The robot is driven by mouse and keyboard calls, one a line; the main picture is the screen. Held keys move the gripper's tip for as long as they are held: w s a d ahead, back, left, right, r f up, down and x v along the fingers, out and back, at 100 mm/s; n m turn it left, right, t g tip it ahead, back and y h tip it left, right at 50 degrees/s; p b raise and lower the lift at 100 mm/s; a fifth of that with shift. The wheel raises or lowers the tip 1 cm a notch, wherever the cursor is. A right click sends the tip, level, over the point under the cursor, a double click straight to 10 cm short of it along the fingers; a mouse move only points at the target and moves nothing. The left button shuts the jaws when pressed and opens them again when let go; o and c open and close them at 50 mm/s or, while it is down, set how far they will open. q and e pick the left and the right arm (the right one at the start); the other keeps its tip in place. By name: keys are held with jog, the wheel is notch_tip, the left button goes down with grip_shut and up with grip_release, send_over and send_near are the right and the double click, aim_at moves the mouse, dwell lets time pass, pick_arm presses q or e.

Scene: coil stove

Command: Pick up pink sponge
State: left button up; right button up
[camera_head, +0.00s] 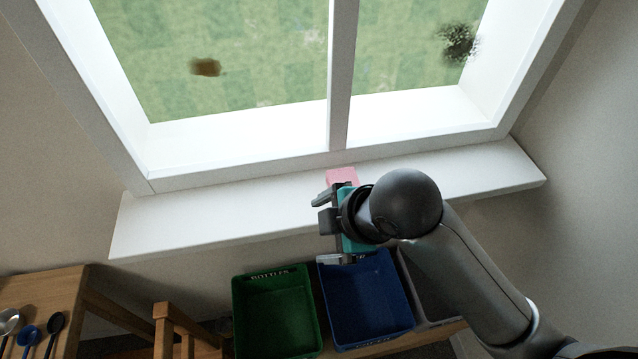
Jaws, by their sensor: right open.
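I cannot tell whether a finger touches the sponge. My left gripper is not in view.
Below the sill stand a green bin (238,318), a blue bin (398,300) and a grey bin (424,290). A wooden table (40,290) with several spoons is at the lower left. The sill is clear on both sides.

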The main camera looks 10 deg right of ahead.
jog(key=w+d+r+n+h, duration=0.3)
jog(key=w+d+r+n, duration=0.4)
jog(key=n, duration=1.1)
jog(key=b, duration=0.1)
send_near(353, 176)
jog(key=shift+g, duration=0.4)
jog(key=f, duration=0.1)
jog(key=a+f, duration=0.2)
jog(key=shift+w+f, duration=0.1)
jog(key=shift+f, duration=0.25)
jog(key=shift+b+x, duration=0.4)
jog(key=shift+x, duration=2.7)
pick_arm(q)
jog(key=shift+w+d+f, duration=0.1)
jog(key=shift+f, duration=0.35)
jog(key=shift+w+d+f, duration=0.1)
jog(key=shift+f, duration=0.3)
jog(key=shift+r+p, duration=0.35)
pick_arm(e)
jog(key=shift+f, duration=0.25)
jog(key=c, duration=1.2)
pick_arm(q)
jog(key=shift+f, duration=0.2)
